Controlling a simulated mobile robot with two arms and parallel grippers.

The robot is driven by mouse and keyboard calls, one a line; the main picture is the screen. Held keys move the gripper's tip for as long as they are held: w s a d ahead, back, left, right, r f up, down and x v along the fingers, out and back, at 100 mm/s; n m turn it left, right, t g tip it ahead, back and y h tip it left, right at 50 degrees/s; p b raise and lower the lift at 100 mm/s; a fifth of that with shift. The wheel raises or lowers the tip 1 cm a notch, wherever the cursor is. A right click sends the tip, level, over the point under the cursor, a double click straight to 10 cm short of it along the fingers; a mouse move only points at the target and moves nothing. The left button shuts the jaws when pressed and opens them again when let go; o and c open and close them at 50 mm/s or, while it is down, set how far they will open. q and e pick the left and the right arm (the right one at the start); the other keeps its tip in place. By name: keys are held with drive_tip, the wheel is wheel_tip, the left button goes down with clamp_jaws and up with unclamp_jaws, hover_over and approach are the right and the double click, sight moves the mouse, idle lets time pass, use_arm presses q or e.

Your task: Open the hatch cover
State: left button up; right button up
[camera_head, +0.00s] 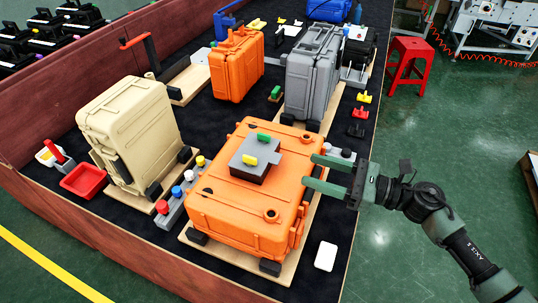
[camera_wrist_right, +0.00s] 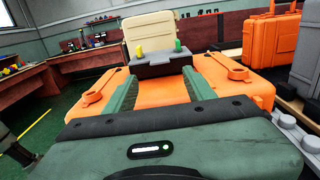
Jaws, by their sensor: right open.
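A large orange case (camera_head: 235,212) lies flat on a wooden board near the table's front. On its top sits a grey hatch-like cover (camera_head: 262,168) on a dark block, with a yellow knob (camera_head: 249,159) and a green knob (camera_head: 264,138). My right gripper (camera_head: 309,170) comes in from the right, its green fingers apart and empty over the case's right edge, short of the cover. In the right wrist view the cover (camera_wrist_right: 158,60) stands ahead, beyond the open fingers (camera_wrist_right: 160,80). My left gripper is not in view.
A beige case (camera_head: 125,125) stands left, and an orange case (camera_head: 236,65) and a grey case (camera_head: 312,70) stand behind. Colored knobs (camera_head: 177,192) line the orange case's left side. A white card (camera_head: 325,256) lies in front.

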sight(280, 159)
drive_tip(key=p+x, duration=0.2)
drive_tip(key=x, duration=0.4)
drive_tip(key=shift+a+r, duration=0.15)
drive_tip(key=shift+a, duration=0.1)
drive_tip(key=shift+w+a+p, duration=0.2)
drive_tip(key=shift+a+p, duration=0.1)
drive_tip(key=shift+a, duration=0.2)
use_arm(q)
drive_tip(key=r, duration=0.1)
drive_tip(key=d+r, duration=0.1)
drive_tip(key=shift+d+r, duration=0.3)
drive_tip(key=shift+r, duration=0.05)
use_arm(e)
clamp_jaws()
